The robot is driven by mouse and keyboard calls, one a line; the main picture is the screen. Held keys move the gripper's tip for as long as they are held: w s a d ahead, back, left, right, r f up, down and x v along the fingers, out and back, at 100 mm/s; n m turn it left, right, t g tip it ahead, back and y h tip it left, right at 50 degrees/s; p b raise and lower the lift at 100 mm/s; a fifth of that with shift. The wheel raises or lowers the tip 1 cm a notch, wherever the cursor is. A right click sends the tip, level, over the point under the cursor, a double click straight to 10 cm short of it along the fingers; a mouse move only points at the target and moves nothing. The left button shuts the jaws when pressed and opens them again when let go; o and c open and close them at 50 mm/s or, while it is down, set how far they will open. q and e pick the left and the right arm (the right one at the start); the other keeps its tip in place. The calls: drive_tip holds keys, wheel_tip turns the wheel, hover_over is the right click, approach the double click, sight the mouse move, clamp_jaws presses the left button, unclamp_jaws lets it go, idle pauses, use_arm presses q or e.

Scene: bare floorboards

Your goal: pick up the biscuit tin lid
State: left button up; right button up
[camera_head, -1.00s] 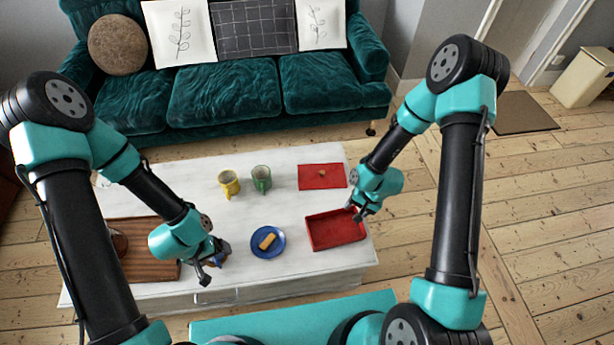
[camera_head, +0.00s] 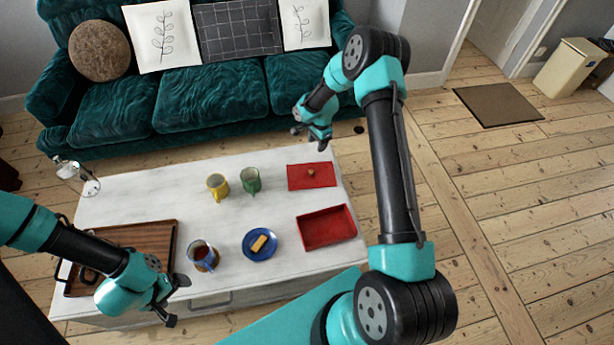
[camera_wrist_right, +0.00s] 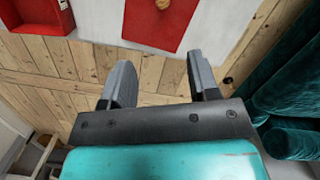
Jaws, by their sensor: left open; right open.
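The biscuit tin lid (camera_head: 301,177) is a flat red rectangle with a small round brown knob. It lies on the right part of the white table, and it also shows at the top of the right wrist view (camera_wrist_right: 147,27). The open red tin (camera_head: 326,231) stands nearer on the table; its corner shows in the right wrist view (camera_wrist_right: 38,10). My right gripper (camera_head: 312,144) is open and empty, raised beyond the lid near the sofa side, apart from it. My left gripper (camera_head: 180,302) is open and empty at the table's front edge, left of the tin.
The white table (camera_head: 150,195) also holds a yellow mug (camera_head: 217,187), a green mug (camera_head: 250,180), a glass cup of dark drink (camera_head: 203,255), a blue plate (camera_head: 262,256) with a biscuit, and a wooden tray (camera_head: 150,238). A glass object (camera_head: 85,180) stands at far left. A green sofa (camera_head: 190,95) stands behind.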

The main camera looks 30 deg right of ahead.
hover_over(311, 171)
drive_tip(key=f, duration=1.2)
drive_tip(key=shift+s+d, duration=0.3)
drive_tip(key=shift+d, duration=0.05)
drive_tip(key=shift+f, duration=0.1)
drive_tip(key=shift+w+a+f, duration=0.1)
drive_tip(key=shift+a+f, duration=0.1)
drive_tip(key=shift+f, duration=1.1)
drive_tip(key=shift+w+a+f, duration=0.1)
drive_tip(key=shift+a+f, duration=0.05)
drive_tip(key=shift+f, duration=1.1)
drive_tip(key=shift+c, duration=0.5)
clamp_jaws()
drive_tip(key=shift+r, duration=0.1)
